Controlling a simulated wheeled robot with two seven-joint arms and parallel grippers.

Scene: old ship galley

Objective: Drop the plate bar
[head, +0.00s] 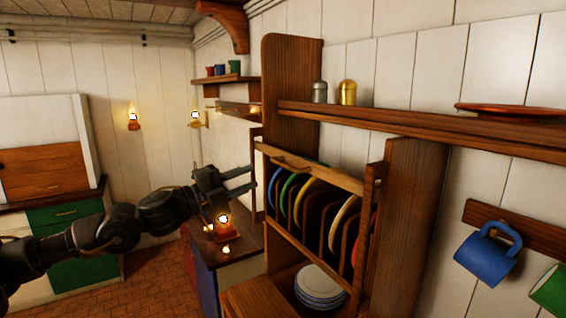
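The plate bar (325,175) is a wooden rail running across the upper front of the plate rack (405,220), with a small handle (290,162) near its left end. Behind and below it, several coloured plates (289,196) stand upright in the slots, blue, green, yellow and others. My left gripper (252,177) is at the rack's left side, its two dark fingers parted and pointing right. I see nothing between the fingers. It appears close to the rack's left post, but I cannot tell whether it touches. My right gripper is out of view.
A stack of white-blue plates (320,283) sits below the slots. A lit lamp (225,228) stands on the counter beneath my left arm. A shelf (420,124) with two shakers runs above right. Blue and green mugs hang at far right (487,255).

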